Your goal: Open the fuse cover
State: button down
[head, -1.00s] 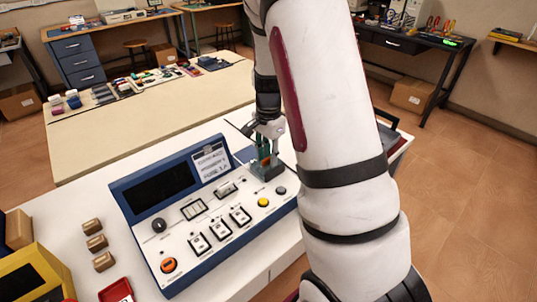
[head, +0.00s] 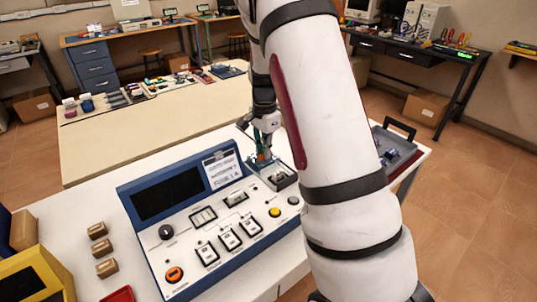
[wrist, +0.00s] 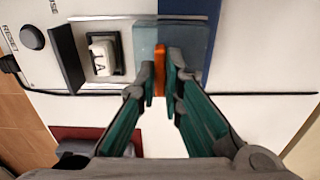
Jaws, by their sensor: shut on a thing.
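The fuse cover (wrist: 190,40) is a translucent blue-grey panel with an orange tab (wrist: 160,72) in the wrist view. My gripper (wrist: 160,88) is shut on the orange tab. The cover stands beside the fuse holder, and a white fuse block (wrist: 103,55) marked 1A shows uncovered in its dark frame. In the head view, my gripper (head: 262,157) is at the back side of the fuse holder (head: 279,181), whose dark open recess shows. The cover's exact angle is hard to tell there.
The blue-edged console (head: 215,225) has a dark screen, switches and buttons in front of the holder. Small brown blocks (head: 101,249) lie on the left. A grey tray (head: 398,150) stands at the right.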

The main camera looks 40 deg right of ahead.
jog(key=c, duration=1.7)
grip_release()
jog(key=shift+r, duration=0.15)
notch_tip(320, 180, up, 12)
jog(key=shift+f, duration=0.15)
